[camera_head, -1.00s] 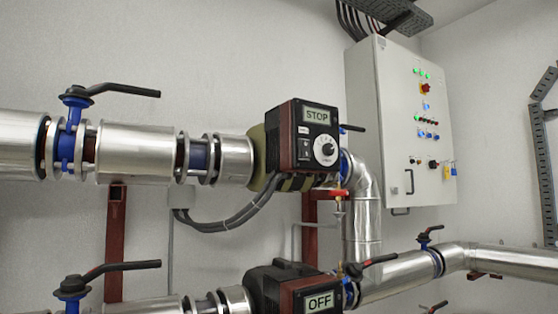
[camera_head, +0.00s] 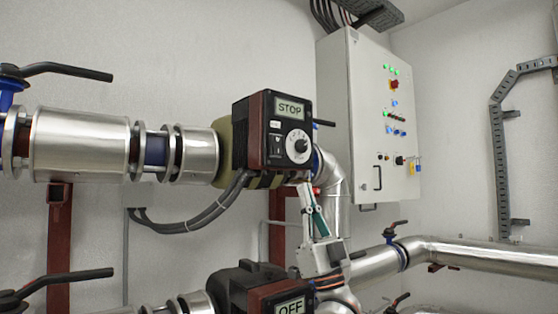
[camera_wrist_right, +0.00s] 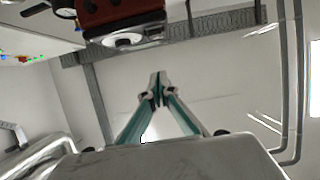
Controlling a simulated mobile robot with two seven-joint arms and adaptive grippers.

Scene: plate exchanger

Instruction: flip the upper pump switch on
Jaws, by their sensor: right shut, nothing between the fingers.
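The upper pump (camera_head: 254,130) is a dark red and black box on the upper pipe. Its display (camera_head: 290,107) reads STOP. A white dial (camera_head: 297,143) sits below the display, and a small black switch (camera_head: 277,146) sits left of the dial. I cannot tell the switch's exact position. My right gripper (camera_head: 304,186) is shut and empty, pointing up just below the pump's front right corner, apart from the switch. In the right wrist view its closed fingertips (camera_wrist_right: 157,88) show below the pump (camera_wrist_right: 122,14). My left gripper is out of view.
A lower pump (camera_head: 259,288) with an OFF display stands beneath. A grey control cabinet (camera_head: 336,110) hangs to the right. Blue valves with black handles (camera_head: 60,70) and cables (camera_head: 200,218) lie around the pipes. Open space lies before the pump.

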